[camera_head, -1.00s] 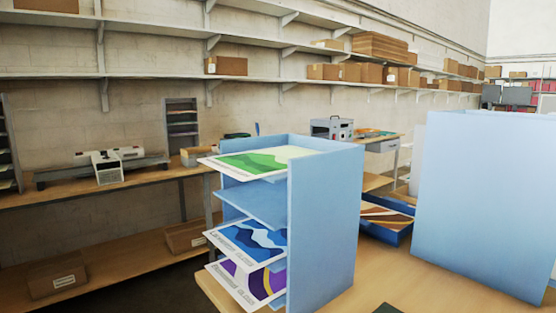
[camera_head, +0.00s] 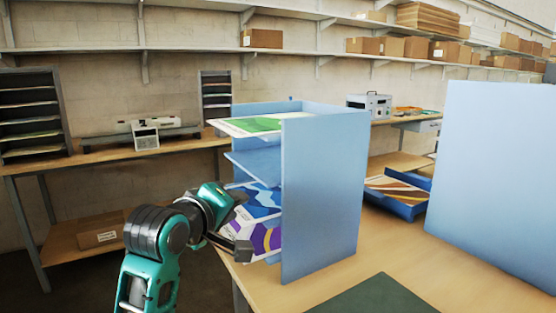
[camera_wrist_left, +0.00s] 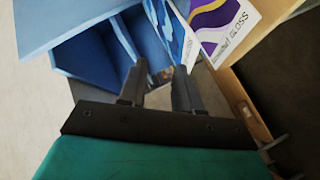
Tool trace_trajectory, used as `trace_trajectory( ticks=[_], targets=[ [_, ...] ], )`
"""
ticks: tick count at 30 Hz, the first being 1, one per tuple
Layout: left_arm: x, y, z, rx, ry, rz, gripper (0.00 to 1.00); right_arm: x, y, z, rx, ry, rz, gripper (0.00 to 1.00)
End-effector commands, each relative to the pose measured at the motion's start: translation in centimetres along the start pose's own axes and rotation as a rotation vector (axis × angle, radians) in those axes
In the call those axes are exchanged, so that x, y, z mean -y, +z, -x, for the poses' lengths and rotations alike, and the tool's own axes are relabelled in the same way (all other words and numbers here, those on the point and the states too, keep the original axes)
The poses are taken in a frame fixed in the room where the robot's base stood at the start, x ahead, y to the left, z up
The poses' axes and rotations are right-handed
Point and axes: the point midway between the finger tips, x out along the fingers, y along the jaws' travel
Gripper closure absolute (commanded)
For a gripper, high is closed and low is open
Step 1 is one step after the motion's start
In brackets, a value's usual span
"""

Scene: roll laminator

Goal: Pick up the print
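A light blue sorter (camera_head: 325,200) stands on the wooden table, with prints sticking out of its left side. A green print (camera_head: 252,124) lies at the top, a blue print (camera_head: 262,200) lower down, and a purple print (camera_head: 262,240) below that. My left gripper (camera_head: 240,224) is beside the lower prints, partly covering them. In the left wrist view its fingers (camera_wrist_left: 162,72) are apart with nothing seen held between them. The blue print (camera_wrist_left: 172,32) and purple print (camera_wrist_left: 218,22) lie beyond the fingertips there. My right gripper is out of view.
A large blue panel (camera_head: 495,180) stands at the right. A dark green mat (camera_head: 375,298) lies on the table (camera_head: 415,265) in front. A blue tray with a brown striped print (camera_head: 398,188) lies behind the sorter. A bench (camera_head: 95,157) runs along the wall.

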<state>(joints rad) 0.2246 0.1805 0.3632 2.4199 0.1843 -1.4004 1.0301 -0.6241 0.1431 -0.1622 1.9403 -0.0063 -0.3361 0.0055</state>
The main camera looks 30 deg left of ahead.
Motion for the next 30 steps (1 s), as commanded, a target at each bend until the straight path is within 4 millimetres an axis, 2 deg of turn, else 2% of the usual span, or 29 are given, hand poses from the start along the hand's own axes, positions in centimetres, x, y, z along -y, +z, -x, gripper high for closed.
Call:
trace_trajectory(
  ticks=[1, 3, 6, 9, 14, 24, 30],
  targets=[
    [-1.8, -2.5, 0.7, -0.047, 0.05, 0.103, 0.67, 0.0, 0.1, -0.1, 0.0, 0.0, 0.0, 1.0],
    [-3.5, -5.0, 1.8, -0.09, 0.107, 0.235, 0.67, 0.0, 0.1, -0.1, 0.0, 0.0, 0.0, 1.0],
    [-5.2, -7.8, 3.2, -0.129, 0.175, 0.385, 0.67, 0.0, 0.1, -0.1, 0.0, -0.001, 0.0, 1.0],
    [-6.2, -9.6, 4.3, -0.15, 0.224, 0.487, 0.67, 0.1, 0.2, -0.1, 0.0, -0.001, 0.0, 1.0],
    [-6.9, -10.8, 4.5, -0.159, 0.254, 0.555, 0.67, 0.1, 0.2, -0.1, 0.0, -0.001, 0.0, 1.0],
    [-8.0, -12.0, -0.9, -0.159, 0.253, 0.555, 0.67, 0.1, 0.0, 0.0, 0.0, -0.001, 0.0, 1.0],
    [-8.2, -12.3, -2.4, -0.16, 0.254, 0.554, 0.67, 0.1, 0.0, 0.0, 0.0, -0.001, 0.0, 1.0]
  ],
)
